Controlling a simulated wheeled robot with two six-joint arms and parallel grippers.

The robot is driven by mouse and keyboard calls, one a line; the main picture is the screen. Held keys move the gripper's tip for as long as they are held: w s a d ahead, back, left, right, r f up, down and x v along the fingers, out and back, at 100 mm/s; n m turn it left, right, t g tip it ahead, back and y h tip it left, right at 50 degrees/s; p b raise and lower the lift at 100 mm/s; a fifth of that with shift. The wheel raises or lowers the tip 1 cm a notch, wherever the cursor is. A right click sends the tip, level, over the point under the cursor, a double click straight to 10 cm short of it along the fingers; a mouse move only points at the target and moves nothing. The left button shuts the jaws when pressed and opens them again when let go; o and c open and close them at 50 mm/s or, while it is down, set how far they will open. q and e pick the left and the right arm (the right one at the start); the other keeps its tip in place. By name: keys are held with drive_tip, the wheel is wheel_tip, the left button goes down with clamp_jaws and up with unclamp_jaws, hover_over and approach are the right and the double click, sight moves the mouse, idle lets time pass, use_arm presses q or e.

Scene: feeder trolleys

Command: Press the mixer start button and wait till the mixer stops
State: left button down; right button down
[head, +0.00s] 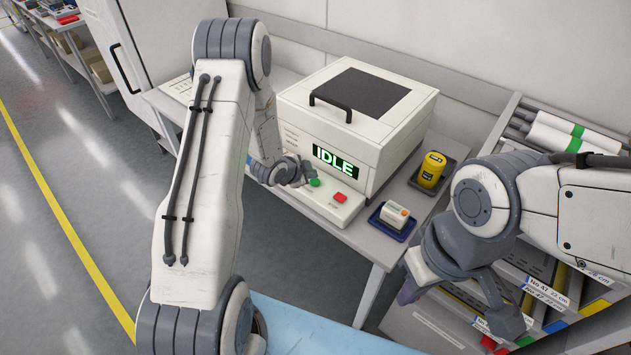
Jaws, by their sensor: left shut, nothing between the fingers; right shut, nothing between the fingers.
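The mixer (380,135) is a white box with a dark lid and a black handle, standing on a grey table. Its display (335,162) reads IDLE in green. A green button (314,182) and a red button (340,197) sit on the ledge at its front. My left gripper (301,178) is shut, its tip right beside the green button; I cannot tell whether it touches. My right gripper (455,305) is shut and empty, off to the right in front of the rack, away from the mixer.
A rack (545,270) with labelled shelves is at the right. Open floor lies left.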

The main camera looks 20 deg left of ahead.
use_arm(q)
drive_tip(key=shift+f+b, duration=0.4)
drive_tip(key=shift+b, duration=0.05)
